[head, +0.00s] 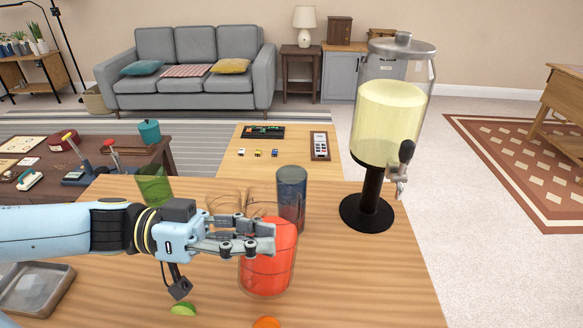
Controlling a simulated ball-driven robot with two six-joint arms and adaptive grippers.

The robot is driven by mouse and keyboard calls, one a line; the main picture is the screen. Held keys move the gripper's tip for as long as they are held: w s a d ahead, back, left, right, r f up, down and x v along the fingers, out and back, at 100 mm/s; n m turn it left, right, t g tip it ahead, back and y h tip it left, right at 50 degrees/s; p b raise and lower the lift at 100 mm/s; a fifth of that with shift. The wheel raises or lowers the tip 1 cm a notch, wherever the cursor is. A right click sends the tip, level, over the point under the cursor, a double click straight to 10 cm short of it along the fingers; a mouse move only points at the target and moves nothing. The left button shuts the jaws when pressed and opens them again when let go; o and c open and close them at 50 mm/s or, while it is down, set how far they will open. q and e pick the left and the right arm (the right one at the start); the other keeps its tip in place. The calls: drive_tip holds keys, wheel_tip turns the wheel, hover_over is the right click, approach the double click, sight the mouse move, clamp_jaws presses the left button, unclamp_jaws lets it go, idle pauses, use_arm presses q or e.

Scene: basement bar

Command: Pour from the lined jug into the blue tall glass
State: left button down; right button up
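The blue tall glass (291,198) stands upright on the wooden counter, just behind a clear vessel of red liquid (268,275). Thin curved brown lines on a clear body, seemingly the lined jug (228,201), show behind my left gripper (262,238); most of it is hidden, and I cannot tell its tilt or contents. My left gripper reaches in from the left, its fingers pointing right and overlapping the top of the red vessel. I cannot tell whether the fingers are closed on anything. My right gripper is not in view.
A drink dispenser (368,205) with pale yellow liquid stands at the counter's right. A green glass (154,185) stands at the back left. A grey tray (58,290), a lime slice (183,309) and an orange piece (266,322) lie nearer. The front right counter is clear.

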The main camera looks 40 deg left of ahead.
sight(263, 201)
use_arm(q)
drive_tip(key=w+r+p, duration=0.1)
drive_tip(key=r+n+p, duration=0.1)
drive_tip(key=r, duration=0.1)
drive_tip(key=w+a+r+n, duration=0.1)
drive_tip(key=shift+w+r+p, duration=0.3)
drive_tip(key=shift+r+p, duration=0.05)
drive_tip(key=shift+p, duration=0.05)
drive_tip(key=shift+w+a+r+n+g+p, duration=0.2)
drive_tip(key=shift+w+r+n+p, duration=0.1)
drive_tip(key=shift+r+n, duration=0.2)
drive_tip(key=shift+w+a+r+n+g+p, duration=0.1)
drive_tip(key=shift+w+a+r+n+p, duration=0.15)
drive_tip(key=shift+r+n, duration=0.2)
drive_tip(key=shift+w+n, duration=0.25)
drive_tip(key=shift+n, duration=0.1)
drive_tip(key=shift+w+a+r+n+y+b, duration=0.1)
drive_tip(key=shift+w+a+n+y+b, duration=0.1)
drive_tip(key=shift+w+n+y+b, duration=0.3)
